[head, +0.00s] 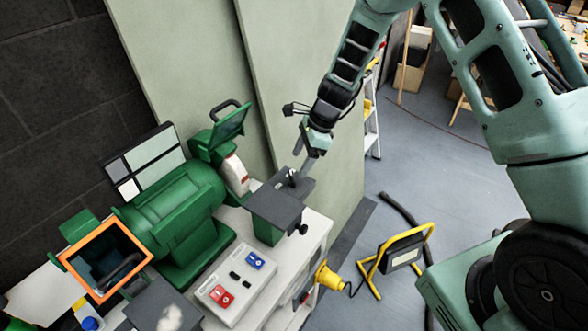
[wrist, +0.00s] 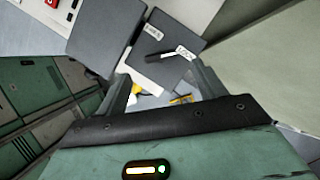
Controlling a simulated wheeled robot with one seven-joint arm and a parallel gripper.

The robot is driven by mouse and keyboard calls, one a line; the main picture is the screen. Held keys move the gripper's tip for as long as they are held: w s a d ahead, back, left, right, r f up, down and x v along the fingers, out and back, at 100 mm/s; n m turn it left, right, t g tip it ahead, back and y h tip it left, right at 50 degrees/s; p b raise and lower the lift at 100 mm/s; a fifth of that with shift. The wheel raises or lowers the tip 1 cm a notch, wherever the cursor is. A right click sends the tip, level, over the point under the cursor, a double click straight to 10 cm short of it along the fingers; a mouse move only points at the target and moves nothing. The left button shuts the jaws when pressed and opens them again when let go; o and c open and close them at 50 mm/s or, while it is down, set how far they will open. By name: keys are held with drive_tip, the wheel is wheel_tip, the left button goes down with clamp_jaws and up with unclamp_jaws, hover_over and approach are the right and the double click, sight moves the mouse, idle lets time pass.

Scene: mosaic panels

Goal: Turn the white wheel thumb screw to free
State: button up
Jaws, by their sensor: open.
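A small black bar, apparently the thumb screw (wrist: 158,57), lies across a dark grey plate (wrist: 168,70) between two small white labels, whose lettering I cannot read for sure. In the head view, the black bar (head: 291,177) shows small at the plate's far side. A whitish part, perhaps the white wheel (head: 237,172), sits under the green shield at the grinder's right end. My gripper (head: 303,162) is open just above the plate. In the wrist view, my gripper (wrist: 160,72) has its fingers on either side of the bar's region, with nothing between them; contact cannot be told.
The green grinder (head: 175,215) stands left of my gripper. A larger grey rest (head: 275,207) with a black side knob (head: 303,230) is close by. A switch box (head: 232,283) is in front. A pale panel (head: 195,70) rises behind. A yellow-framed lamp (head: 402,253) stands on the floor.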

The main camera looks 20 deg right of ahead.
sight(292, 176)
drive_tip(key=p+x, duration=0.1)
drive_tip(key=x, duration=0.4)
drive_tip(key=shift+a+f, duration=0.15)
drive_tip(key=shift+f, duration=0.15)
drive_tip(key=c, duration=1)
